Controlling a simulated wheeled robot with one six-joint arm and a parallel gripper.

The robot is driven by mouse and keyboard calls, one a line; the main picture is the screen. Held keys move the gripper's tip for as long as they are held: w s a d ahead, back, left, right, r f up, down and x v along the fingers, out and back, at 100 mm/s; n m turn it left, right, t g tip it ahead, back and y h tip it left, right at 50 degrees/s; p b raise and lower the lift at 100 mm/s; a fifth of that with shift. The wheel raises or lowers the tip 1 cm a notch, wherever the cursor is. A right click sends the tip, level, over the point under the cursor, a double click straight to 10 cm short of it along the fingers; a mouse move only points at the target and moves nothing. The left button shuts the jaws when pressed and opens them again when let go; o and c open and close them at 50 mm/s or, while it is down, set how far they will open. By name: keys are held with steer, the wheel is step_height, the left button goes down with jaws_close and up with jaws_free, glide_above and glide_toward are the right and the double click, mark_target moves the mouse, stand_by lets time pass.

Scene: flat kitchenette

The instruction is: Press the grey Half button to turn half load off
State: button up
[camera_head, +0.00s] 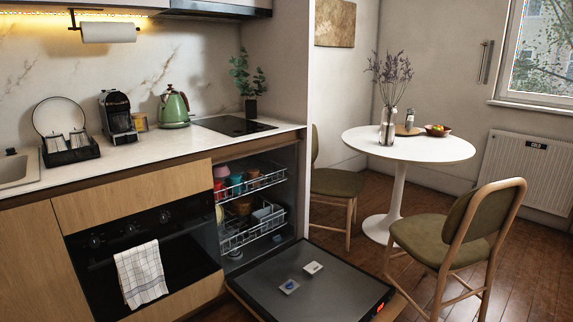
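The dishwasher (254,205) stands under the right end of the counter. Its door (325,293) is folded down flat and open. A small spot glowing red and blue (379,308) shows at the door's outer edge, near the lower right of the picture. A grey Half button cannot be made out at this size and angle, and neither can its state. My gripper is not in view.
Two loaded racks (252,184) sit inside the dishwasher. The open door juts low over the wooden floor. A chair (463,232) stands to its right, with a round white table (408,147) behind. An oven (140,255) with a towel is at left.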

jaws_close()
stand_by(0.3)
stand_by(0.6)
